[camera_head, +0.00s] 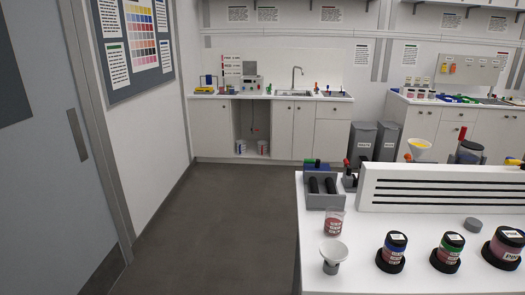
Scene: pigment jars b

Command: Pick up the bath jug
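I cannot make out anything that is clearly a bath jug. A clear beaker (335,223) with red lettering stands near the left edge of the white table at the front right. Across the room, a small grey machine (251,84) stands on the left counter, with small items beside it that are too small to name. Neither of my grippers is in view.
The white table (360,226) holds a white funnel-like dish (333,252), several dark-lidded jars (447,250), a grey rack (323,193) and a slotted white panel (440,187). Grey bins (362,141) stand by the back cabinets. Grey floor (225,215) left of the table is clear.

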